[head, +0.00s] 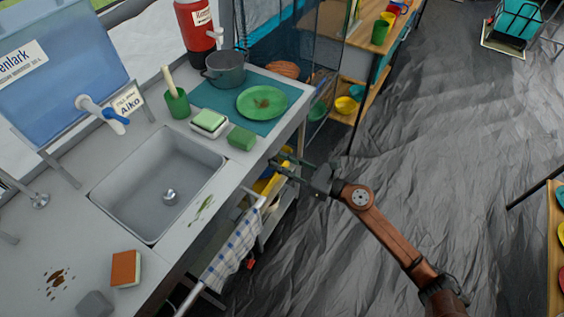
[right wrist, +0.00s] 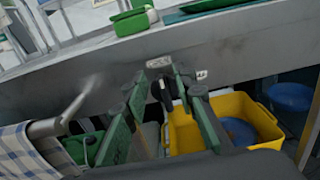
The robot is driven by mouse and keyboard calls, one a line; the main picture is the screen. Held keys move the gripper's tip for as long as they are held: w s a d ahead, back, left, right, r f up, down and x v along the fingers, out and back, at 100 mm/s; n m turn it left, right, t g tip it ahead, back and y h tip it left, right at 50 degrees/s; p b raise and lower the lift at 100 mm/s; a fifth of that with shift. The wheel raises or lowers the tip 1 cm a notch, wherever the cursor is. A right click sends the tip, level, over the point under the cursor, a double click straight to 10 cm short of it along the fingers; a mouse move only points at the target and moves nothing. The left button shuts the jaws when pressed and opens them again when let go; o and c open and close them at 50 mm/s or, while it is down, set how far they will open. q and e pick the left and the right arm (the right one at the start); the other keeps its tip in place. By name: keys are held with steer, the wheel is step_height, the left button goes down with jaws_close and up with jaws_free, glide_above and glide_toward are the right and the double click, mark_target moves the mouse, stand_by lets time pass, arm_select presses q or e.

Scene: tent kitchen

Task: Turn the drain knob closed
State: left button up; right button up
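My right gripper (head: 290,166) reaches from the right to the front of the counter, just below its edge. In the right wrist view its two green fingers (right wrist: 158,77) are spread apart and point at the counter's front panel. A small dark part, probably the drain knob (right wrist: 165,92), shows between the fingers below a small pale plate (right wrist: 159,62). I cannot tell whether a finger touches it, or which way it is turned. In the head view I cannot make out the knob. The sink (head: 150,195) has a round drain (head: 170,195). My left gripper is not in view.
A rail with a checked towel (head: 230,258) runs along the counter front, left of the gripper. A yellow bin (right wrist: 187,135) stands under the counter. A green sponge (head: 241,138) and a green plate (head: 263,103) lie above. The floor (head: 430,130) at right is largely clear.

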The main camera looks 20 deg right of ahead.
jaws_close()
stand_by(0.4)
